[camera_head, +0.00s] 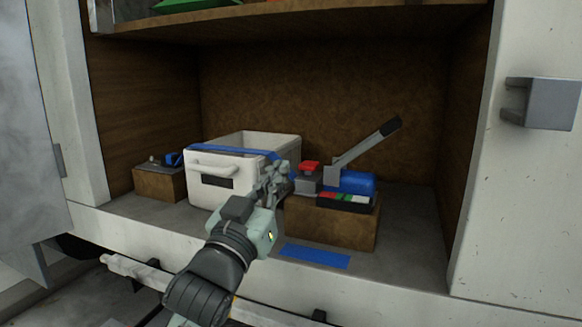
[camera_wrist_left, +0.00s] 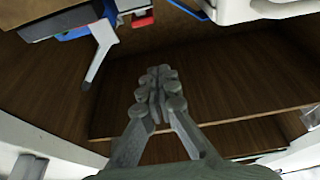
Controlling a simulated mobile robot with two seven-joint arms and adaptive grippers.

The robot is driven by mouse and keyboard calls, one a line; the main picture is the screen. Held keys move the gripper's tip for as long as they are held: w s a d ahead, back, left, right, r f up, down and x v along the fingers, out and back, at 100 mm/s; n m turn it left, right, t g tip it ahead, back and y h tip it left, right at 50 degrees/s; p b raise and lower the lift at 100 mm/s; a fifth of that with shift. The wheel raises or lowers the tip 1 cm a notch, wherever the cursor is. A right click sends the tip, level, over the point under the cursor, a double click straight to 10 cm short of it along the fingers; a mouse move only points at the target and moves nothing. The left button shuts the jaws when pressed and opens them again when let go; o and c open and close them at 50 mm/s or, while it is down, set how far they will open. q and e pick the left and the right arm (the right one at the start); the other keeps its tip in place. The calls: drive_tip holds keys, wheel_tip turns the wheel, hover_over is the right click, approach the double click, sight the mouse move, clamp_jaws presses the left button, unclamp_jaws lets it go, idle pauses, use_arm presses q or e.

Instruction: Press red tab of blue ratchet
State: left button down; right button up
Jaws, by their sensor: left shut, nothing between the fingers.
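The blue ratchet (camera_head: 357,181) sits on a brown block on the right side of the compartment floor. Its grey lever (camera_head: 360,150) with a dark handle end slants up to the right. Its red tab (camera_head: 309,164) is on top of a grey piece at the ratchet's left end; it also shows at the top of the wrist view (camera_wrist_left: 142,20). My left gripper (camera_head: 275,172) is shut and empty, left of the red tab in the head view and apart from it. The closed fingers (camera_wrist_left: 158,75) fill the middle of the wrist view. My right gripper is not in view.
A white crate (camera_head: 200,193) stands left of my gripper, with a blue strap (camera_head: 235,150) across it. A small brown block (camera_head: 158,184) holds blue hardware farther left. A blue strip (camera_head: 315,256) lies at the front edge. A shelf (camera_head: 270,14) spans above.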

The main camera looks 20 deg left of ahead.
sight(309, 166)
use_arm(q)
drive_tip(key=w+p, duration=0.1)
drive_tip(key=w, duration=0.8)
drive_tip(key=shift+w+d+p, duration=0.1)
drive_tip(key=shift+d+p, duration=0.05)
drive_tip(key=shift+p, duration=0.25)
drive_tip(key=shift+f, duration=0.45)
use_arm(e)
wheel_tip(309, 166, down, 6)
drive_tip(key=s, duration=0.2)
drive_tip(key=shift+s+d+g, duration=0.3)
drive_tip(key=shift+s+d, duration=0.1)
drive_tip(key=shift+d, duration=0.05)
use_arm(q)
drive_tip(key=shift+d, duration=0.1)
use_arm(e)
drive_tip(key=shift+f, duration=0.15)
